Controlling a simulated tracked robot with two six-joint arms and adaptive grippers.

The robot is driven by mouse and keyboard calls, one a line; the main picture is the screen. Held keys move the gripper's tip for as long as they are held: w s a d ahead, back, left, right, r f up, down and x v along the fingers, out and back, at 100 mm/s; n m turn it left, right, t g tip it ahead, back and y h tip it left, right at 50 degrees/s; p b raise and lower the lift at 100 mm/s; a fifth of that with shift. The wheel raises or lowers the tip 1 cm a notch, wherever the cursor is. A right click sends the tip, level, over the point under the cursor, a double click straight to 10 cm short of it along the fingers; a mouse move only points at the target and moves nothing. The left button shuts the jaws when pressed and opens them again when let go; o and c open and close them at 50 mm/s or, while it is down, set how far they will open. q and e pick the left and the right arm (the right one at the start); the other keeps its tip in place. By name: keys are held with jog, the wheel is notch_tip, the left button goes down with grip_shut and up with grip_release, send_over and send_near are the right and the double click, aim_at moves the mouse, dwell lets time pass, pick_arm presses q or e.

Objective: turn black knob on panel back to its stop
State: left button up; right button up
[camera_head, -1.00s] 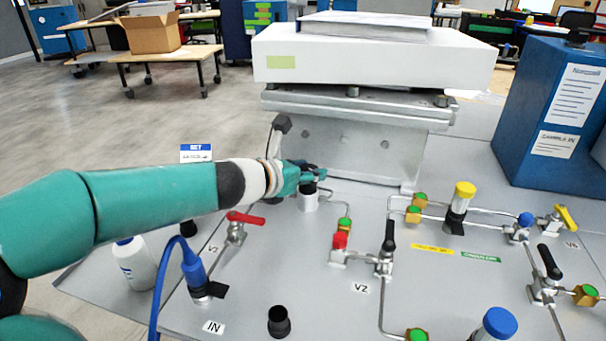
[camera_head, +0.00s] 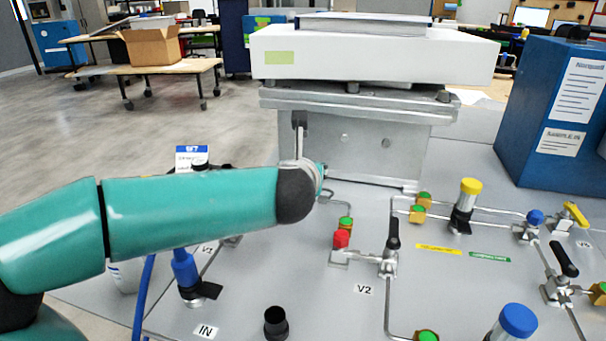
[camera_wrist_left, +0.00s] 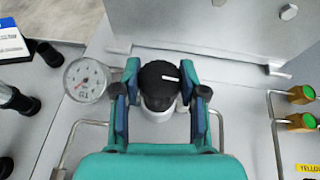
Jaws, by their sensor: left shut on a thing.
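The black knob (camera_wrist_left: 158,84) is in the middle of the left wrist view, on top of a white cylindrical body (camera_wrist_left: 158,113). A short white mark on its top lies at the right, almost level in the picture. My left gripper (camera_wrist_left: 160,78) is shut on the knob, one finger on each side. In the head view my left wrist and forearm hide the knob and most of the gripper. My right gripper is in neither view.
A round dial gauge (camera_wrist_left: 86,79) stands close left of the gripper. The metal bracket (camera_head: 355,150) under the white box (camera_head: 375,55) is just behind. Valve V2 (camera_head: 391,245) and a red-capped fitting (camera_head: 341,240) stand to the right, with thin pipes between.

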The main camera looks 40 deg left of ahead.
pick_arm(q)
jog(key=shift+w+d+n+g+y, duration=0.1)
jog(key=shift+d+n+g+y, duration=0.05)
jog(key=shift+n+g+y, duration=0.75)
jog(key=shift+r+n+g+y+p, duration=0.1)
jog(key=shift+n+g+y+p, duration=0.5)
jog(key=shift+n+g+p, duration=0.3)
jog(key=n+g+y+p, duration=0.1)
jog(key=n+g+p, duration=0.3)
jog(key=p, duration=0.3)
jog(key=n+g+y+p, duration=0.1)
jog(key=n+g+p, duration=0.4)
jog(key=g+p, duration=0.1)
jog(key=shift+a+r+p, duration=0.1)
jog(key=shift+a+p, duration=0.1)
jog(key=shift+p, duration=0.25)
jog(key=shift+n+g+p, duration=0.55)
jog(key=shift+n+g, duration=0.05)
jog(key=shift+f+n+p, duration=0.25)
jog(key=shift+n+p, duration=0.05)
jog(key=shift+g, duration=0.3)
jog(key=o, duration=1.2)
jog(key=shift+c, duration=0.2)
